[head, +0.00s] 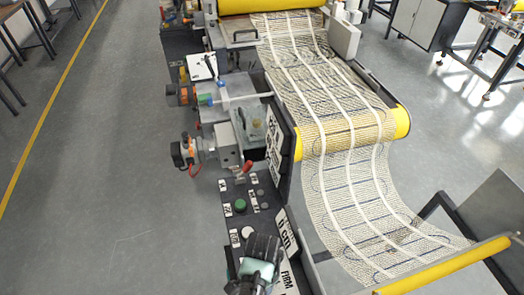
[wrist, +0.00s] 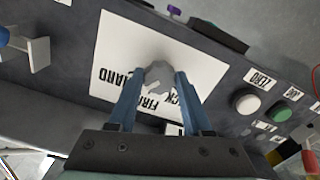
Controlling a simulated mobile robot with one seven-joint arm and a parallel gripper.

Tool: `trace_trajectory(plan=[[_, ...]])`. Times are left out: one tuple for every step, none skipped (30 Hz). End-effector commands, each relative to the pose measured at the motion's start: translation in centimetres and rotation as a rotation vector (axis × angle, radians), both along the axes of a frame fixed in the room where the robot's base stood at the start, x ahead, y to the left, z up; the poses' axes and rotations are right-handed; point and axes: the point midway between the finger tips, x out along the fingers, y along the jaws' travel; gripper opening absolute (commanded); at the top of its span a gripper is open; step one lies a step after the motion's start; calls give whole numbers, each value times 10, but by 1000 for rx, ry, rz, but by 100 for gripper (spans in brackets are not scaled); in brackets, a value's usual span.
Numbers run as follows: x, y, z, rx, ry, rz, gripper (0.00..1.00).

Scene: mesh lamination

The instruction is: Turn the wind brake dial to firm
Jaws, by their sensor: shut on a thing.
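In the wrist view, a grey dial (wrist: 158,74) stands on a white label plate (wrist: 118,44) with dark lettering that appears upside down. One word by the dial reads FIRM; part of another ends in CK. The two blue fingers of my gripper (wrist: 160,82) are shut on the dial, one on each side. The dial's pointer mark cannot be made out, so its setting is unclear. In the head view, my gripper (head: 260,262) is at the bottom, over the dark control panel (head: 238,187), and hides the dial. A FIRM label (head: 285,281) shows beside it.
In the wrist view, a white button (wrist: 245,102) and a green button (wrist: 280,112) sit right of the plate. A purple knob (wrist: 174,10) is above, and a white bracket (wrist: 30,50) is at left.

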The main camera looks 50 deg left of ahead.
Motion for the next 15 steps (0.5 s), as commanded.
trace_trajectory(plan=[[0,-1,3,-1,2,42,0],[0,-1,3,-1,1,71,0],[0,-1,3,0,1,108,0],[0,-1,3,0,0,136,0],[0,-1,3,0,1,165,0],[0,-1,2,-1,1,201,0],[0,-1,2,-1,2,229,0],[0,-1,2,0,1,256,0],[0,-1,2,0,1,291,0],[0,-1,2,0,0,317,0],[0,-1,2,0,0,342,0],[0,-2,2,0,0,374,0],[0,-2,2,0,1,396,0],[0,-2,2,0,1,417,0],[0,-2,2,0,1,445,0]])
